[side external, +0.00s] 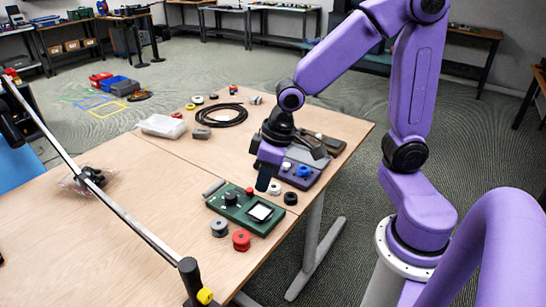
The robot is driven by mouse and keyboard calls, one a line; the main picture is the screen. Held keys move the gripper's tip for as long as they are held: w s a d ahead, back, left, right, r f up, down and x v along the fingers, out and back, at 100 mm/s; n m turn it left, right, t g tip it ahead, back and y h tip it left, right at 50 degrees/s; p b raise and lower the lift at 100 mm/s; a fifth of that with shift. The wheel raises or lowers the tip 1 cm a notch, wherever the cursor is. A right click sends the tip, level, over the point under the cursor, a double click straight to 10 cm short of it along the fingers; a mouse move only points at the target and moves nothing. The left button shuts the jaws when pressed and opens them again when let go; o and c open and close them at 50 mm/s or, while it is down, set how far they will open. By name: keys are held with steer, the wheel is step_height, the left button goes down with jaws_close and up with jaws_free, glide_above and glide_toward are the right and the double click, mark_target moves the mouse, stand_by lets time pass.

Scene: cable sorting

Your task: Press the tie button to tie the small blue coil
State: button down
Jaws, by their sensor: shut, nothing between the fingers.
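My gripper (264,186) is shut and empty, pointing down at the right side of the green device (228,213). That device carries a dark knob, a pale square panel (260,212) and a small red button (249,191), which shows just left of my fingertips. I cannot tell whether the fingers touch anything. A small blue coil (304,171) sits on the grey-blue device (302,182) to the right of my gripper, with a white round piece (287,166) beside it. My gripper hides part of that device. No label shows which control is the tie button.
Red coils (241,240) and a grey coil (219,227) lie in front of the green device. A black ring (290,198) lies right of it. The table's left part is mostly clear.

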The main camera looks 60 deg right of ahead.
steer(key=w+d+f+m+t+h, duration=0.1)
steer(key=w+d+f+m+t, duration=0.15)
steer(key=w+d+m, duration=0.55)
steer(key=w+d+f+m+t, duration=0.1)
steer(key=w+d+f, duration=0.2)
steer(key=w+d, duration=0.55)
steer(key=w+d+f+m+h, duration=0.1)
steer(key=w+d+f+m, duration=0.1)
steer(key=d, duration=0.5)
steer(key=w+d+f+m+t+h, duration=0.1)
steer(key=w+d+f+m+h, duration=0.1)
steer(key=d, duration=0.6)
steer(key=w+d+f+m+t+h, duration=0.1)
steer(key=w+d+f+m, duration=0.2)
steer(key=d+m, duration=0.2)
steer(key=d, duration=0.3)
steer(key=shift+w+f+m+h, duration=0.15)
steer(key=shift+w+m+h, duration=0.15)
steer(key=shift+t, duration=0.25)
steer(key=shift+f, duration=4.4)
steer(key=shift+f, duration=0.1)
steer(key=shift+f, duration=0.35)
